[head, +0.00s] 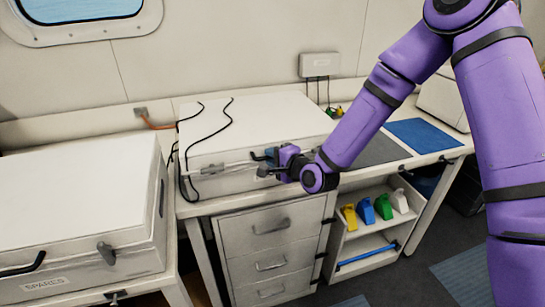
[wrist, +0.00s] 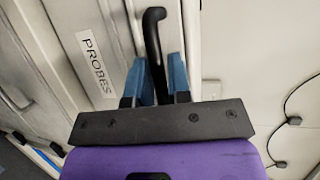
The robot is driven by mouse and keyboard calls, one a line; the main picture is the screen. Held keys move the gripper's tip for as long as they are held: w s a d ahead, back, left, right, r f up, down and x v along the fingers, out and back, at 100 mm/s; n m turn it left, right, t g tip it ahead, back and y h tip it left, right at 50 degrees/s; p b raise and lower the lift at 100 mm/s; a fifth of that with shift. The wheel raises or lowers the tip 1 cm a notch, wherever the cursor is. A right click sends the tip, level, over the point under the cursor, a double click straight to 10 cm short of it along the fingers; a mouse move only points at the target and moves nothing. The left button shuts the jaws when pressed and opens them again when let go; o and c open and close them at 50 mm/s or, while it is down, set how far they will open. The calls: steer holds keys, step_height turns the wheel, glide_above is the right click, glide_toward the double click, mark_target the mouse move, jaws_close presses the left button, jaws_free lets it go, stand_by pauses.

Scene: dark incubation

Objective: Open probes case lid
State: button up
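The probes case is a large white box on the bench, with its lid (head: 255,115) shut in the head view. In the wrist view its front carries a PROBES label (wrist: 95,68). A black hooked handle (wrist: 153,35) stands out from the case and runs down between my blue fingertips. My gripper (head: 268,160) is at the front of the case; it also shows in the wrist view (wrist: 158,75). The fingers stand apart on either side of the handle, with a small gap visible. Contact with the handle cannot be made out.
A white SPARES case (head: 75,200) stands to the left, shut. Black cables (head: 205,125) lie over the probes case's left side. A blue mat (head: 420,135) lies at the right.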

jaws_close()
